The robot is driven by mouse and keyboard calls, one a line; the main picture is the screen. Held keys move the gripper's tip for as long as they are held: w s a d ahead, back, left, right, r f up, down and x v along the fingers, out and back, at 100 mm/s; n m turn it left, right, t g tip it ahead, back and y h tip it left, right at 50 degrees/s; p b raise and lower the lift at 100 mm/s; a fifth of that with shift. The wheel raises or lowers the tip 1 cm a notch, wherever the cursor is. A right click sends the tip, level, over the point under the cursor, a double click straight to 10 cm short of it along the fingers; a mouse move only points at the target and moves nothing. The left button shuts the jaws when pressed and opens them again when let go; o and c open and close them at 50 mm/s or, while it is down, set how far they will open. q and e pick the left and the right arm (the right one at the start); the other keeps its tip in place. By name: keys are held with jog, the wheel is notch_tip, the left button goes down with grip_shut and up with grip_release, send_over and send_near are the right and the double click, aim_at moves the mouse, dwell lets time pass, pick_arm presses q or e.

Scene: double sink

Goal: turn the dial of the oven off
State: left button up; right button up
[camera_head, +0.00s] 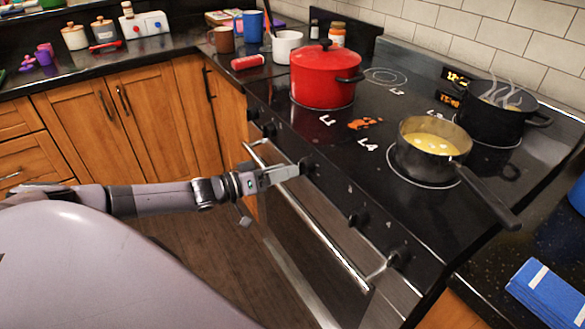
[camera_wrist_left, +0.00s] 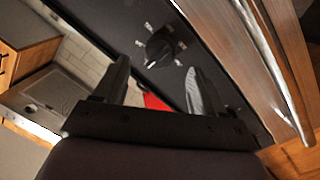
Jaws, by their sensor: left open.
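The stove's front panel carries several black dials. One dial (camera_head: 308,167) is right at the tip of my left gripper (camera_head: 284,173). In the left wrist view a black dial (camera_wrist_left: 160,46) with pale marks around it sits just beyond and between the fingertips. The left gripper (camera_wrist_left: 156,74) is open, with its fingers apart and nothing between them. I cannot tell whether a finger touches the dial. Other dials are to the left (camera_head: 269,130) and to the right (camera_head: 358,218) (camera_head: 398,258). The labels are too small to read. My right gripper is not in view.
The oven door handle (camera_head: 318,232) runs below the dials. A red pot (camera_head: 322,78), a saucepan of yellow food (camera_head: 432,138) and a steaming black pot (camera_head: 494,118) stand on the cooktop. The saucepan's handle (camera_head: 487,196) sticks out toward the front edge.

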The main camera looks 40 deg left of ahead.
pick_arm(q)
jog(key=shift+v, duration=1.5)
jog(key=shift+d, duration=0.1)
jog(key=s+d+f+m+g+y, duration=0.1)
jog(key=s+d+f, duration=0.2)
jog(key=d, duration=0.3)
jog(key=s+d+f+m+p, duration=0.1)
jog(key=s+d+f, duration=0.25)
jog(key=d, duration=0.25)
jog(key=s+d+f+g+y, duration=0.1)
jog(key=s+d+f, duration=0.2)
jog(key=d+f, duration=0.15)
jog(key=s+d+f+m+g+y, duration=0.1)
jog(key=s+f+g+y, duration=0.2)
jog(key=s, duration=0.7)
jog(key=shift+s+d+m+y+p, duration=0.3)
jog(key=shift+s+y+p, duration=0.1)
jog(key=shift+y, duration=0.3)
